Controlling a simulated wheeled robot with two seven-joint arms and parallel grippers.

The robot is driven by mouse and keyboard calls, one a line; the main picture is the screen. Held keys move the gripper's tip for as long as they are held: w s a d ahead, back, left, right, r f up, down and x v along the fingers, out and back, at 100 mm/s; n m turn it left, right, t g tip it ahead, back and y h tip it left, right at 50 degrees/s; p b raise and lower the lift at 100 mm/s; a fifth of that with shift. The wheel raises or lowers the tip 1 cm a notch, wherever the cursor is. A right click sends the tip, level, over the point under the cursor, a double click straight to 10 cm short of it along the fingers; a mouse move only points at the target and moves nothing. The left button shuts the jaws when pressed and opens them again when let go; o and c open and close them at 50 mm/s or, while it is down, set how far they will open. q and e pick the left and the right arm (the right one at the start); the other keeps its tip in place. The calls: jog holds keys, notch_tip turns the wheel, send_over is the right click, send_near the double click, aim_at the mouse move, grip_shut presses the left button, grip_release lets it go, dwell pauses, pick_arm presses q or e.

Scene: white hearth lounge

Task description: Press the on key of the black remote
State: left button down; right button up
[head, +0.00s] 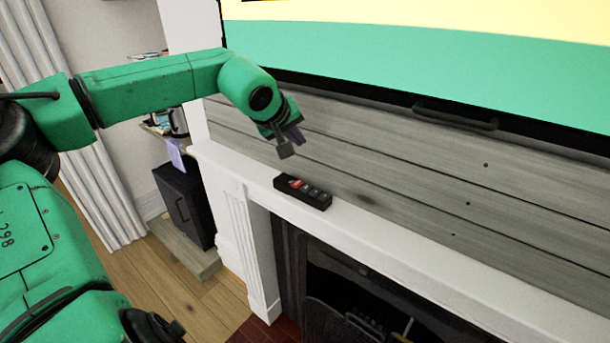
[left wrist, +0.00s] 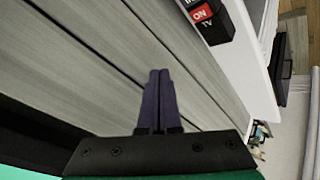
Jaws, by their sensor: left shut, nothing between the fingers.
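The black remote (head: 303,191) lies on the white mantel shelf (head: 375,233), with a red key and several grey keys on top. In the left wrist view the remote (left wrist: 213,27) is cut off by the top edge. Its red on key (left wrist: 201,13) reads "ON", with "TV" printed below it. My left gripper (head: 291,148) is above the mantel, a little up and left of the remote in the head view, and apart from it. Its purple fingers (left wrist: 159,78) are shut together with nothing between them. My right gripper is not in view.
A grey plank wall (head: 400,160) rises behind the mantel, with a large screen (head: 420,50) above it. The fireplace opening (head: 350,285) is below. A black cabinet (head: 184,205) stands at the left. The mantel right of the remote is clear.

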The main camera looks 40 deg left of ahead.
pick_arm(q)
jog(key=s, duration=0.2)
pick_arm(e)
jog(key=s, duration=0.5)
pick_arm(q)
jog(key=b, duration=0.4)
send_over(296, 186)
jog(key=f, duration=0.4)
jog(key=shift+w+f, duration=0.1)
jog(key=shift+w, duration=0.1)
jog(key=f+b, duration=0.3)
jog(key=shift+s+f, duration=0.1)
jog(key=shift+s, duration=0.15)
jog(key=shift+w+f, duration=0.15)
jog(key=shift+f, duration=0.3)
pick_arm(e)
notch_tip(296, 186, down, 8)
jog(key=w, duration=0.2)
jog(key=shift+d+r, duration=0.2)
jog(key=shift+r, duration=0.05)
pick_arm(q)
jog(key=shift+r, duration=0.1)
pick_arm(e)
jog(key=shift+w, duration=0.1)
pick_arm(q)
jog(key=shift+f+b, duration=0.45)
jog(key=shift+b, duration=0.1)
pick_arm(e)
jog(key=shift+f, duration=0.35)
